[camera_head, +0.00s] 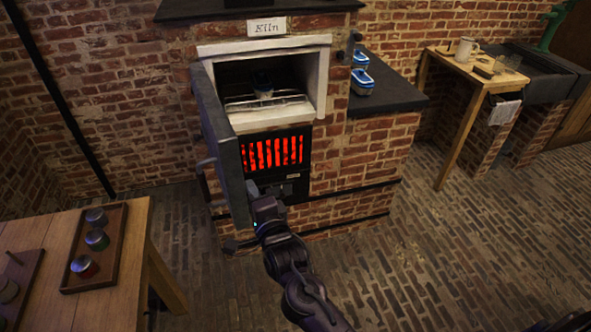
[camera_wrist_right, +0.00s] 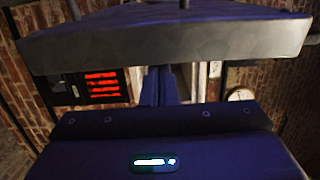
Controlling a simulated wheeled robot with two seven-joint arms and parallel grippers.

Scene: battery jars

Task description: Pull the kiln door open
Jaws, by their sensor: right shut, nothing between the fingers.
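The kiln (camera_head: 350,160) is a brick block with a white-framed opening and a "Kiln" sign above it. Its dark grey door (camera_head: 222,140) stands swung wide open to the left, with its bar handle (camera_head: 204,180) on the outer face. In the right wrist view the door (camera_wrist_right: 170,42) spans the top, close beyond the fingers (camera_wrist_right: 160,88). My left gripper is not in view.
Red glowing bars (camera_head: 272,152) show below the opening. Blue-lidded containers (camera_head: 361,80) stand on a dark ledge (camera_head: 395,98) at right. A wooden table (camera_head: 135,270) with a tray of jars (camera_head: 112,245) is at front left. The brick floor at right is clear.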

